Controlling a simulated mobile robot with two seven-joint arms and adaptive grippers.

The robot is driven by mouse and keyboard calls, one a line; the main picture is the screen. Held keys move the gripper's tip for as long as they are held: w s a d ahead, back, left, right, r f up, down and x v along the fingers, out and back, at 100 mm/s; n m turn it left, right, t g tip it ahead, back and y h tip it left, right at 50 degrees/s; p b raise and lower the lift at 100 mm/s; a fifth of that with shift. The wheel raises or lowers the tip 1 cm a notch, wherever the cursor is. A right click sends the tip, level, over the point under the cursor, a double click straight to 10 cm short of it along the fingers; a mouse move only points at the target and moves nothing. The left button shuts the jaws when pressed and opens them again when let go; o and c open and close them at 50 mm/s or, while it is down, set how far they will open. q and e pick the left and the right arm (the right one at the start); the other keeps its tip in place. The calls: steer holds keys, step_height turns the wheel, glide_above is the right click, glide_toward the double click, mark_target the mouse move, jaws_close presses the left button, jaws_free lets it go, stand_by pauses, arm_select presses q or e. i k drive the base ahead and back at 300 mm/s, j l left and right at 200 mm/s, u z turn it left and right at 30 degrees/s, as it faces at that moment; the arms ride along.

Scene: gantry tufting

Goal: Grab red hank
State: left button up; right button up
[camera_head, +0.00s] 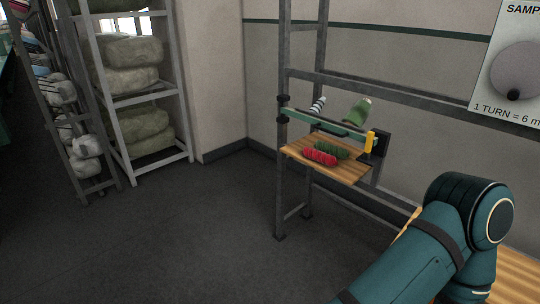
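The red hank (320,157) lies on a small wooden shelf (343,172) fixed to a grey metal frame right of centre. A dark green hank (333,148) lies just behind it, close beside it. Nothing is holding the red hank. A teal arm link of mine fills the lower right, well in front of the shelf. Neither of my grippers shows in this view.
Above the shelf are a green rail (325,122), a green cone (358,112), a striped cone (317,107) and a yellow-handled tool (368,142). Frame posts (281,190) stand beside the shelf. Racks with bundles (134,82) stand left. The dark floor (180,240) between is clear.

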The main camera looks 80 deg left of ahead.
mark_target(331, 161)
steer(key=u, duration=2.2)
